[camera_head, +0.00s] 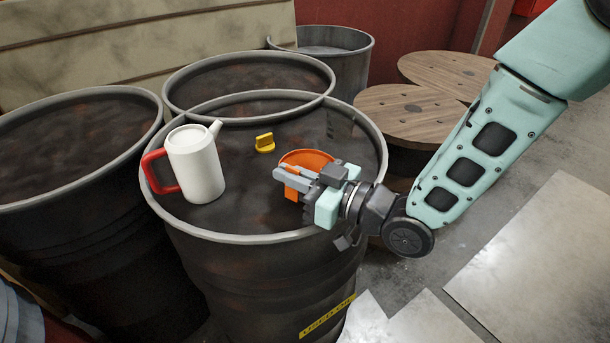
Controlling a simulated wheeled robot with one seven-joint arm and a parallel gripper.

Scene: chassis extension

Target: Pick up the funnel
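An orange funnel (308,157) is on the front barrel's top, toward its right side. Its wide part shows behind my gripper, and a strip of orange shows below the fingers. My gripper (285,178) reaches in from the right, with its fingers pointing left across the front of the funnel. The fingers overlap the funnel in this view and hide its middle. I cannot tell whether they are closed on it, around it or only in front of it, or whether it touches the barrel top.
A white jug with a red handle (196,165) stands upright on the left of the same barrel (270,238). A small yellow piece (265,143) lies behind the funnel. Other barrels stand left and behind.

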